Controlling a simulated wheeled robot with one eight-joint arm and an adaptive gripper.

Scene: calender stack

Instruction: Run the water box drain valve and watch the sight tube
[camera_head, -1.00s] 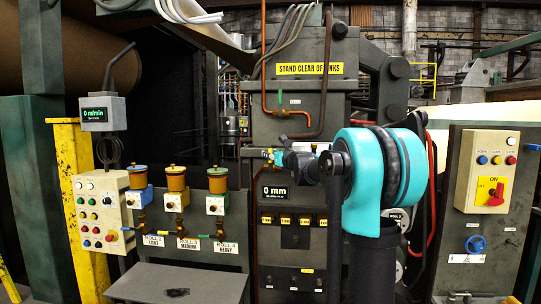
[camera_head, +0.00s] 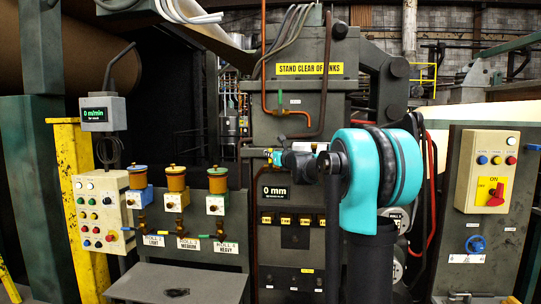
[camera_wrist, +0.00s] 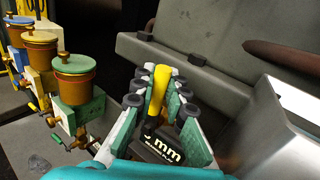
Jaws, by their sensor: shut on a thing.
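In the wrist view my gripper (camera_wrist: 158,98) is closed around a yellow handle (camera_wrist: 159,82), with one finger pad on each side of it. The handle is upright in that picture, in front of the grey machine. In the head view my gripper (camera_head: 272,156) is at the front of the grey column, left of my arm, just above the "0 mm" display (camera_head: 275,191). The gripped handle is small there and partly hidden by my gripper. Its label is not readable, so I cannot tell which valve it belongs to. I cannot make out a sight tube for certain.
A control box (camera_head: 101,211) stands further left. A panel with a red switch (camera_head: 496,192) and blue handwheel (camera_head: 475,244) is at right.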

